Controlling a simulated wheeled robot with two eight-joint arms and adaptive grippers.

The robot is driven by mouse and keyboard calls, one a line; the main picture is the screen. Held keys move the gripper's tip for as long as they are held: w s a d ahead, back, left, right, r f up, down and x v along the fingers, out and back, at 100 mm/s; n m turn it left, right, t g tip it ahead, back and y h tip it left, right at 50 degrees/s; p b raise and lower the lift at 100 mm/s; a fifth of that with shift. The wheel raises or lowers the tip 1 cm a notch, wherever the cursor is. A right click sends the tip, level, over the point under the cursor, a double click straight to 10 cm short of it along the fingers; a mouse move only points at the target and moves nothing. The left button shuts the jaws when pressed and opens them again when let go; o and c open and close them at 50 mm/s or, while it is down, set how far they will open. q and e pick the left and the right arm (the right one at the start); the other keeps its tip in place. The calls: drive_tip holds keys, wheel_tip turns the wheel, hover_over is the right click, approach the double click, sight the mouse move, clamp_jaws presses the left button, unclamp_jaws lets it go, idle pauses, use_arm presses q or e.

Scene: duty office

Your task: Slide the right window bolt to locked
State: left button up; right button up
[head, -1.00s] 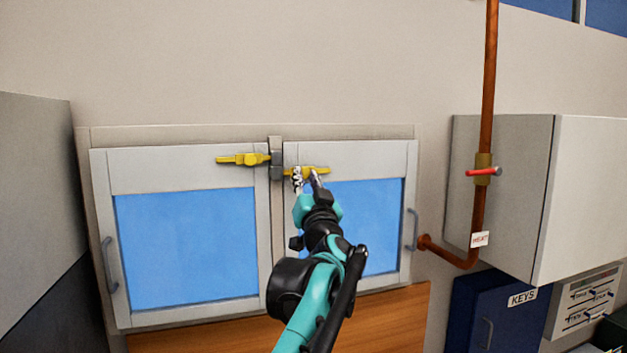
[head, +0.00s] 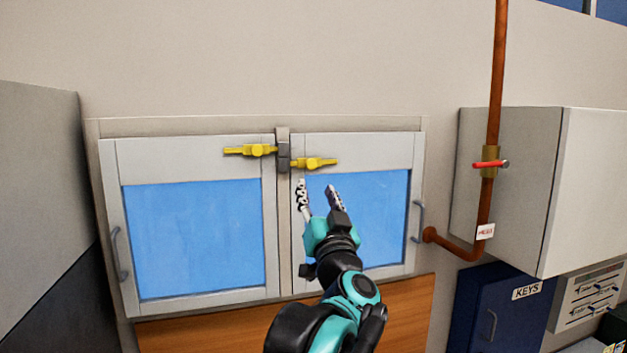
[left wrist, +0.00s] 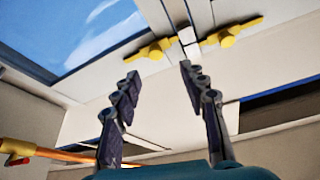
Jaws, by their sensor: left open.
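The right window bolt (head: 314,163) is a yellow bar with a knob, on the top rail of the right window sash (head: 352,147). Its left end lies at the grey keeper block (head: 283,157) on the centre post; I cannot tell whether it is inside. In the left wrist view the right bolt (left wrist: 152,50) shows beyond the fingertips, beside the keeper (left wrist: 190,36). My left gripper (head: 317,187) is open and empty, just below the bolt and apart from it. In the left wrist view its fingers (left wrist: 157,76) are spread. My right gripper is not in view.
A second yellow bolt (head: 255,150) is on the left sash, slightly higher. A copper pipe (head: 497,70) with a red valve handle (head: 489,164) runs beside a white wall cabinet (head: 585,190) at right. A blue key box (head: 497,315) is below. The wall above the windows is clear.

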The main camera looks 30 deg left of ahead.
use_arm(q)
drive_tip(key=shift+v, duration=1.3)
